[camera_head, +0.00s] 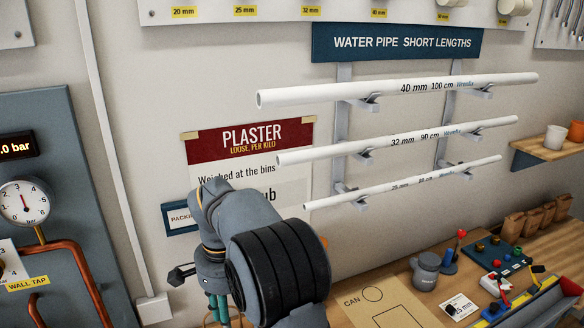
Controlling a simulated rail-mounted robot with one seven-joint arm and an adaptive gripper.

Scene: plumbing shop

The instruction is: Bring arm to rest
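My arm reaches up from the bottom edge, left of centre, and bends over at the top, in front of the plaster poster (251,137). My gripper (217,306) hangs down from the wrist at the bottom edge, partly hidden by my own forearm. Its fingertips are not clear, so I cannot tell whether it is open or shut. I see nothing clearly held in it.
Three white pipes (400,91) lie on wall brackets to the right of my arm. The wooden counter below holds a grey jug (425,271), a board marked CAN (385,305) and a tool tray (545,303). A gauge panel (50,150) stands at left.

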